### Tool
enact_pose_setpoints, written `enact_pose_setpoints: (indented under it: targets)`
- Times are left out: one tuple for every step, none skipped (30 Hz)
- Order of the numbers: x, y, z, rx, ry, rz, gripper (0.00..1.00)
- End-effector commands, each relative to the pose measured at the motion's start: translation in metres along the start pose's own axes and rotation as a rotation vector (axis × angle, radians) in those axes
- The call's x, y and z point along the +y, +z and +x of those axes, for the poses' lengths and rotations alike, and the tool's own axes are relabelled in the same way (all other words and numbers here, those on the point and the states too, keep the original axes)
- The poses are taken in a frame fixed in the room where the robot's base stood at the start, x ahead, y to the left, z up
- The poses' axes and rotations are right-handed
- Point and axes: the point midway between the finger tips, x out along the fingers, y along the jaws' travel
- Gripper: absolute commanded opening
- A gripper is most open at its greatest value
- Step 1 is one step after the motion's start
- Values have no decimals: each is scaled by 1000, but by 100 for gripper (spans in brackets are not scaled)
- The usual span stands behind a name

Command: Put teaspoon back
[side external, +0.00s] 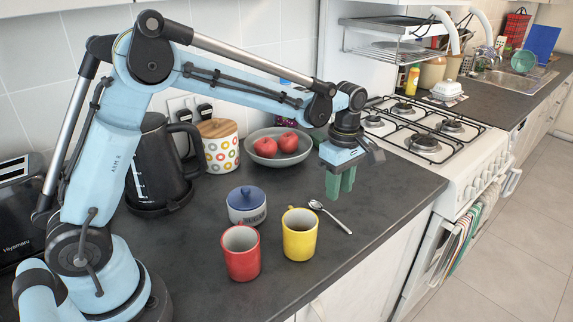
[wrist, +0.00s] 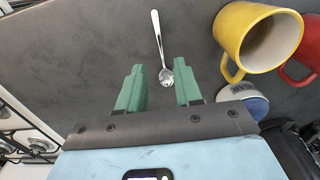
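A silver teaspoon (side external: 328,214) lies on the dark counter, to the right of the yellow mug (side external: 299,233). In the wrist view the teaspoon (wrist: 159,52) has its bowl toward my gripper and its handle pointing away. My gripper (side external: 340,183) is above the counter, behind the teaspoon. Its two green fingers are apart with nothing between them; in the wrist view the gripper (wrist: 157,86) has the spoon's bowl showing in the gap beyond the fingertips. A white and blue lidded jar (side external: 247,205) stands left of the yellow mug.
A red mug (side external: 240,251) stands left of the yellow mug. A grey bowl of red fruit (side external: 279,147), a dotted canister (side external: 219,146) and a black kettle (side external: 163,163) stand at the back. A gas stove (side external: 432,140) is to the right. The counter's front edge is right of the spoon.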

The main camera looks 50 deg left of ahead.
Motion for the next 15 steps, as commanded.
enact_pose_setpoints:
  targets:
    - [0,0,-10,0,0,0,34]
    - [0,0,-15,0,0,0,34]
    - [0,0,-20,0,0,0,34]
    - [0,0,-24,0,0,0,34]
    - [0,0,-28,0,0,0,34]
    - [0,0,-32,0,0,0,34]
    - [0,0,-35,0,0,0,34]
    - [0,0,-37,0,0,0,34]
    - [0,0,-40,0,0,0,34]
    - [0,0,-41,0,0,1,34]
    - [-1,0,-43,0,1,3,34]
    - [-2,-1,-45,-1,5,13,34]
    - [-3,-1,-47,-1,10,25,34]
    - [-5,-2,-49,-2,16,41,34]
    - [-9,-4,-53,-2,29,73,34]
